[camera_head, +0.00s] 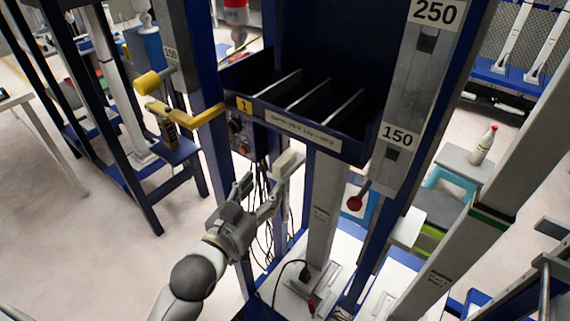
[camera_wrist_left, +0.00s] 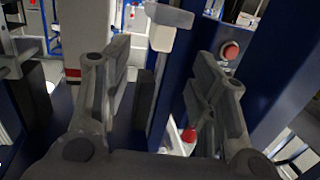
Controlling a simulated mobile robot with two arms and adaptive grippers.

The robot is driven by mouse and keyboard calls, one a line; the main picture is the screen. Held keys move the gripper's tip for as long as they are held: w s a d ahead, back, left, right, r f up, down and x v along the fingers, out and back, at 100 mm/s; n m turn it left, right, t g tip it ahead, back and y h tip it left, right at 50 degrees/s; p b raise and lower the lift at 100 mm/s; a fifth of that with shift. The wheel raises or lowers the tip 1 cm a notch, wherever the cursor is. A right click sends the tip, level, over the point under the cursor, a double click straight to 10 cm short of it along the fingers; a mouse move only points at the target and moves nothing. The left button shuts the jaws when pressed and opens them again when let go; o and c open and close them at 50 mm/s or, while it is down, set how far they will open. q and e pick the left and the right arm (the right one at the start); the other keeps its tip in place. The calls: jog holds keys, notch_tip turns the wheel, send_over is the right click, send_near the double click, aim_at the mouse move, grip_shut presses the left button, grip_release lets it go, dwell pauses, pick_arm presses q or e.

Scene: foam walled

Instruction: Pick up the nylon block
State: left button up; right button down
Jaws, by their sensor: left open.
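A pale off-white block (camera_head: 287,161), which looks like the nylon block, shows just beyond my left gripper, below the blue shelf. In the left wrist view the pale block (camera_wrist_left: 168,16) is at the top centre, ahead of and between the fingers. What holds it up is not clear. My left gripper (camera_head: 268,184) is open, with its fingers spread and nothing between them. In the left wrist view the gripper (camera_wrist_left: 160,75) has a gap between its fingers and the block. In the head view the right fingertip overlaps the block's area; contact cannot be told. My right gripper is not in view.
A dark blue divided shelf (camera_head: 312,135) on blue posts stands above the block. A yellow handle (camera_head: 185,115) sticks out at left. A red knob (camera_head: 355,203) and a grey scale post (camera_head: 400,120) are at right. Cables hang near the gripper. Open floor lies left.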

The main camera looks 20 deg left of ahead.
aim_at(282, 160)
pick_arm(q)
jog(key=shift+w+d+p, duration=0.25)
jog(key=shift+w+d, duration=0.05)
jog(key=shift+w, duration=1.5)
jog(key=shift+w+d+p, duration=0.25)
jog(key=shift+w, duration=1.55)
jog(key=shift+w+d+p, duration=0.25)
jog(key=shift+w+d, duration=0.05)
jog(key=shift+w, duration=1.5)
jog(key=shift+c, duration=0.3)
grip_shut()
jog(key=shift+r, duration=0.1)
